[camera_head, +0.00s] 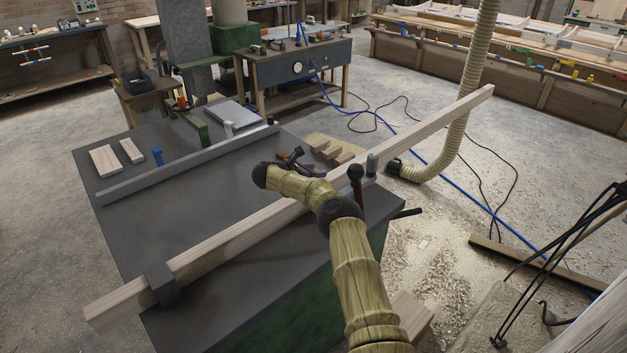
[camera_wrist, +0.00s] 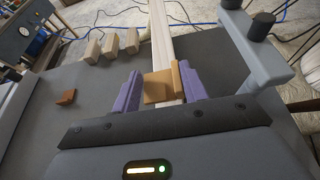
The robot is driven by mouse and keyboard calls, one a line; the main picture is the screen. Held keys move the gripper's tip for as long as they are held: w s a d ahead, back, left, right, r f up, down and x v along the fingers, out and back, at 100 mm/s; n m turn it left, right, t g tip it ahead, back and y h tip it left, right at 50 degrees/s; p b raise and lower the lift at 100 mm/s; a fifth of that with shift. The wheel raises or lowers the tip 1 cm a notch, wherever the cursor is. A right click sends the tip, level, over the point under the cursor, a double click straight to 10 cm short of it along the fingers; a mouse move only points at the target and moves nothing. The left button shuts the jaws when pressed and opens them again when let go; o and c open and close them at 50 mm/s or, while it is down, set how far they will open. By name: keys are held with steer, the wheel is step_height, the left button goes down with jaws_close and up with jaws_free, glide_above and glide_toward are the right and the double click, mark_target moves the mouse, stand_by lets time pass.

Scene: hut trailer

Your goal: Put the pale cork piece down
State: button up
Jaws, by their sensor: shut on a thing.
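My gripper (camera_wrist: 160,84) shows at the bottom of the wrist view, with two purple fingers shut on a pale tan cork piece (camera_wrist: 157,90). The cork piece sits between the fingers, its flat face towards the camera. Behind it runs a long pale timber beam (camera_wrist: 161,35); I cannot tell whether the piece touches it. In the head view my gripper (camera_head: 291,160) is small and dark over the grey bench top (camera_head: 215,190), beside the beam (camera_head: 215,241). The cork piece is too small or hidden to make out there.
Several pale wood blocks (camera_wrist: 92,51) stand on the bench left of the beam. A small reddish-brown block (camera_wrist: 66,97) lies left of my gripper. A grey clamp (camera_wrist: 240,45) stands at right. A long grey fence (camera_head: 185,166) crosses the bench.

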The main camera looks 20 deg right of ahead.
steer(key=f, duration=0.3)
steer(key=shift+d+f+p, duration=0.25)
steer(key=shift+f+p, duration=0.1)
steer(key=shift+f, duration=0.05)
steer(key=o, duration=1)
steer(key=shift+a, duration=0.1)
steer(key=shift+c, duration=0.2)
steer(key=shift+a, duration=0.1)
steer(key=b+v, duration=0.2)
steer(key=v, duration=1)
